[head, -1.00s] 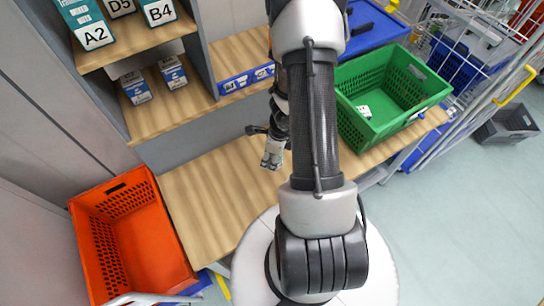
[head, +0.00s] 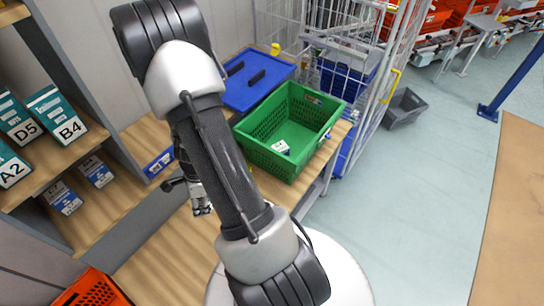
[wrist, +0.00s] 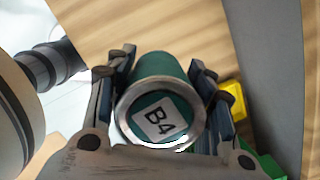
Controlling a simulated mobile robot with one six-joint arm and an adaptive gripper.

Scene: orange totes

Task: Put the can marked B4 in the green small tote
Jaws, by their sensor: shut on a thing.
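The can marked B4 (wrist: 160,108) is a dark green can with a silver rim and a white label on its end. In the wrist view it sits between the two fingers of my gripper (wrist: 158,95), which is shut on it. In the head view my gripper (head: 202,208) hangs over the wooden table, left of the green small tote (head: 265,155). The can is not clear in that view. The tote is open at the top and shows a small white label-like patch near its near side; I cannot tell whether that is inside.
A blue tote lid (head: 245,82) lies behind the green tote. A wire cage trolley (head: 385,70) stands right of it. An orange tote (head: 92,290) is at lower left.

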